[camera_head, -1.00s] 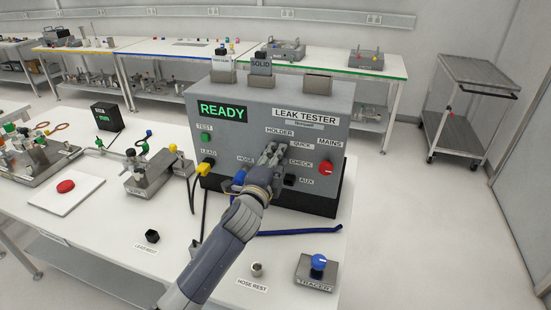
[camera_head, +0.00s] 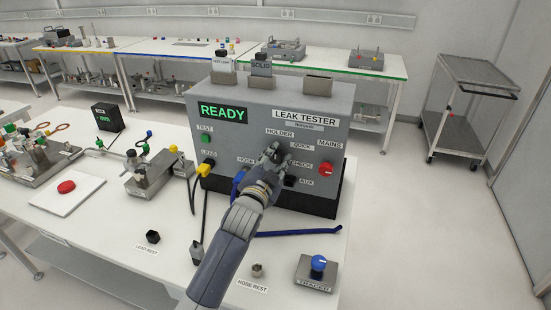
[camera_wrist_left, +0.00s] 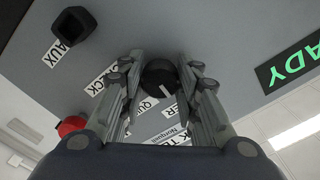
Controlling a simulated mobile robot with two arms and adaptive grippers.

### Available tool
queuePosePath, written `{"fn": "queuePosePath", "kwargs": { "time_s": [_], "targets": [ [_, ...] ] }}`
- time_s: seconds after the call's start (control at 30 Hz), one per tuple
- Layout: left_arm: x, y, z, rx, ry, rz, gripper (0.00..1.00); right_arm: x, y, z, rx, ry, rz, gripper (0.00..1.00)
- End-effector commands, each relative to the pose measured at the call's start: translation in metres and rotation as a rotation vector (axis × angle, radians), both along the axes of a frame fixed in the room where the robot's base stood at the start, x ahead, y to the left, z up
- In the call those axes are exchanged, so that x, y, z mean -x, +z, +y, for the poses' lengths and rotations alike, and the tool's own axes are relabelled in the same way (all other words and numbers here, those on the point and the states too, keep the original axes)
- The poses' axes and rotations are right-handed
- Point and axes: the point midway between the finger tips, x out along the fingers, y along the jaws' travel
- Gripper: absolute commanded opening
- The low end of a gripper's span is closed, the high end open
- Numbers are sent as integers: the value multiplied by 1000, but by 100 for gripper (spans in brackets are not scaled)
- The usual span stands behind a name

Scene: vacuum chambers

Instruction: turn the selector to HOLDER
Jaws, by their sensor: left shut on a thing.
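The leak tester (camera_head: 230,135) is a grey box on the white table, with a lit READY display (camera_head: 223,112). Its selector (camera_wrist_left: 160,78) is a round black knob with a white pointer line, seen in the left wrist view between my fingers. The pointer slants toward the QUICK and HOLDER side; which label it meets is unclear. My left gripper (camera_head: 272,152) is shut on the selector and mostly hides it in the head view. The HOLDER label (camera_head: 279,132) is above the gripper, QUICK (camera_head: 303,146) and CHECK (camera_head: 301,162) to its right. My right gripper is not in view.
The red MAINS knob (camera_head: 326,169) and black AUX socket (camera_head: 289,181) lie right of the gripper. A yellow lead plug (camera_head: 203,170) is at left. A blue hose (camera_head: 300,232) and the TRACER block (camera_head: 317,272) lie in front.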

Motion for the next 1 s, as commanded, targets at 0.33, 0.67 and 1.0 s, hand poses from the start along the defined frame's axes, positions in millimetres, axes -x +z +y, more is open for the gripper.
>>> {"fn": "queuePosePath", "kwargs": {
  "time_s": [0.33,0.67,1.0],
  "targets": [
    [0,0,0,68,0,22,6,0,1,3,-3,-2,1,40],
    [0,0,0,72,0,23,6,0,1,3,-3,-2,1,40],
    [0,0,0,70,0,23,51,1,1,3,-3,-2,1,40]
  ]
}}
